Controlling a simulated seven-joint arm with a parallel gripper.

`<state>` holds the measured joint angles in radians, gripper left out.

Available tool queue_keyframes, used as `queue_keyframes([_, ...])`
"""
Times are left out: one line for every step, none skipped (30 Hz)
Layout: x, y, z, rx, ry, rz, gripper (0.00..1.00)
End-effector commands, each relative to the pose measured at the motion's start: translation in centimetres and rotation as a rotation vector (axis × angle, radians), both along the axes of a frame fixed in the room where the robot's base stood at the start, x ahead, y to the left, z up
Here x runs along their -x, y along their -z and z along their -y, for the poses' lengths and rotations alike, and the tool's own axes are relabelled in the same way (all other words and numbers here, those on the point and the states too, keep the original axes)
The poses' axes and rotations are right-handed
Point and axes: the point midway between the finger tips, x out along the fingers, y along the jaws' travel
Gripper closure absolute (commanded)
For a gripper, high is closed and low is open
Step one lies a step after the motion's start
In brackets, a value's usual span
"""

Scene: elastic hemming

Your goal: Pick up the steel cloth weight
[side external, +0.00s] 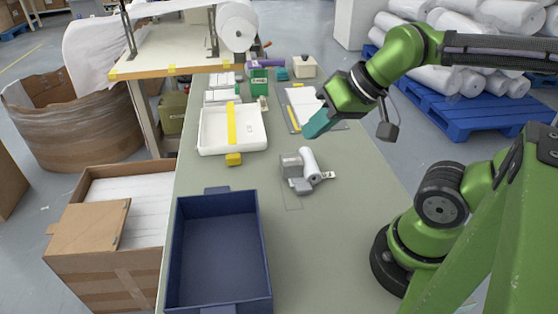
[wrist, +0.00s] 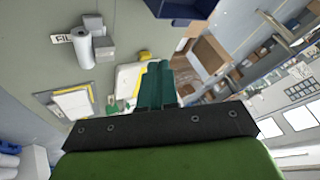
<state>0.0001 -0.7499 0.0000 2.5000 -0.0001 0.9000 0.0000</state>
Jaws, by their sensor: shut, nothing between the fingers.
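Two grey metal-looking blocks stand beside a white roll (side external: 311,163) on the green table; either may be the steel cloth weight, and I cannot tell which. One block (side external: 290,160) is at the back left of the roll, the other (side external: 301,186) is at its front. The wrist view shows both, one block (wrist: 93,22) above the other (wrist: 104,48), with the roll (wrist: 83,50) to their left. My gripper (side external: 309,133) has teal fingers, shut and empty, raised above the table behind the blocks. The shut fingers (wrist: 157,66) also show in the wrist view, right of the blocks.
A small label plate (side external: 328,176) lies right of the roll. A white tray (side external: 205,143) with a yellow strip is at the left, a yellow block (side external: 234,159) at its front. A blue bin (side external: 263,255) stands at the front. The table right of the bin is clear.

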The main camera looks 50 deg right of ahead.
Motion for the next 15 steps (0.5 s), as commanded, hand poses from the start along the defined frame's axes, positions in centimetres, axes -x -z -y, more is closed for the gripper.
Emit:
queue_keyframes([0.00, 0.00, 0.00, 0.000, 0.000, 0.000, 1.00])
queue_keyframes([0.00, 0.00, 0.00, 0.000, 0.000, 0.000, 1.00])
queue_keyframes([0.00, 0.00, 0.00, 0.000, 0.000, 0.000, 1.00])
queue_keyframes([0.00, 0.00, 0.00, 0.000, 0.000, 0.000, 1.00])
queue_keyframes([0.00, 0.00, 0.00, 0.000, 0.000, 0.000, 1.00])
queue_keyframes([0.00, 0.00, 0.00, 0.000, 0.000, 0.000, 1.00])
queue_keyframes([0.00, 0.00, 0.00, 0.000, 0.000, 0.000, 1.00])
queue_keyframes([0.00, 0.00, 0.00, 0.000, 0.000, 0.000, 1.00])
queue_keyframes([0.00, 0.00, 0.00, 0.000, 0.000, 0.000, 1.00])
queue_keyframes([0.00, 0.00, 0.00, 0.000, 0.000, 0.000, 1.00])
queue_keyframes([0.00, 0.00, 0.00, 0.000, 0.000, 0.000, 1.00])
queue_keyframes([0.00, 0.00, 0.00, 0.000, 0.000, 0.000, 0.97])
queue_keyframes([0.00, 0.00, 0.00, 0.000, 0.000, 0.000, 0.92])
queue_keyframes([0.00, 0.00, 0.00, 0.000, 0.000, 0.000, 0.88])
queue_keyframes([0.00, 0.00, 0.00, 0.000, 0.000, 0.000, 0.82])
